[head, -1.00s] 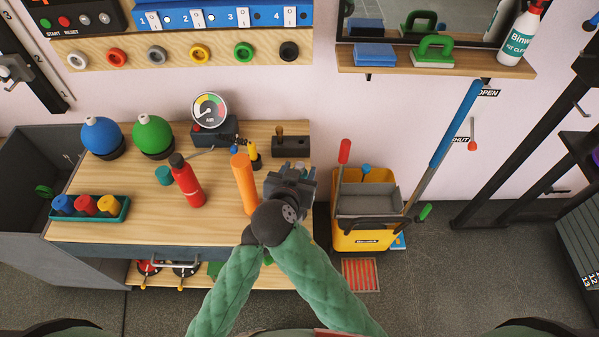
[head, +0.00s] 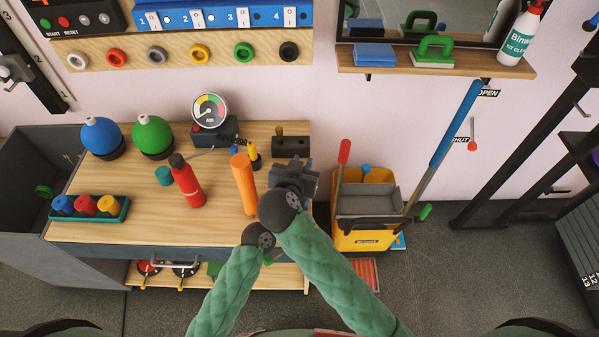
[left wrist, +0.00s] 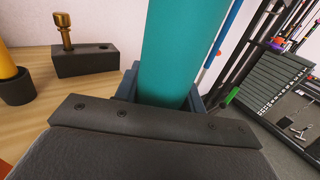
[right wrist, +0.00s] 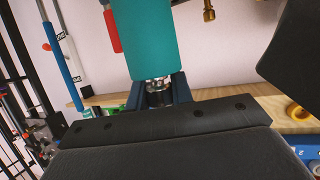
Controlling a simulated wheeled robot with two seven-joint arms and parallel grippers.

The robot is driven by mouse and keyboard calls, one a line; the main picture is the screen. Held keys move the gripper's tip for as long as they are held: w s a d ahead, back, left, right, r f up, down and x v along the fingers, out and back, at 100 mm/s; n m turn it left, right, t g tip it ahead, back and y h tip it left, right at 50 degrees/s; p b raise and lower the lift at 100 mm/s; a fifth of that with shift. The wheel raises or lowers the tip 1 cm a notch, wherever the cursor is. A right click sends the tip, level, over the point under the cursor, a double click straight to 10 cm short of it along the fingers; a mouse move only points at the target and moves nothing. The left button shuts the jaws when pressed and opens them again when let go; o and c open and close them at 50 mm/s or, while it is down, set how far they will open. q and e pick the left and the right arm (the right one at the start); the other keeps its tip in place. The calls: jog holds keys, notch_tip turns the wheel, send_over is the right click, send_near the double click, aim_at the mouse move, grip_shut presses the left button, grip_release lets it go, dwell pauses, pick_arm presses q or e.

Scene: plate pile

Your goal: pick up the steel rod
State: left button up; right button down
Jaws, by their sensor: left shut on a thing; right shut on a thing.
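A teal cylinder (left wrist: 180,50) stands between the blue jaws of my left gripper (left wrist: 163,95), which is shut on it. In the right wrist view a teal cylinder (right wrist: 149,40) rises above a short silver metal part (right wrist: 158,88). My right gripper (right wrist: 158,98) is shut on that silver part. The silver part may be the steel rod; its full length is hidden. In the head view my right gripper (head: 296,178) is over the bench's right end. My left gripper is hidden there; only its wrist shows, just below and left of the right wrist.
An orange cylinder (head: 244,185) and a red bottle (head: 187,182) stand on the wooden bench (head: 130,215), left of my grippers. A black block with a brass peg (left wrist: 85,60) is at the back. A yellow bucket (head: 362,238) stands on the floor to the right.

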pick_arm(q)
jog(key=o, duration=1.3)
pick_arm(e)
notch_tip(320, 180, up, 10)
pick_arm(q)
jog(key=v, duration=1.2)
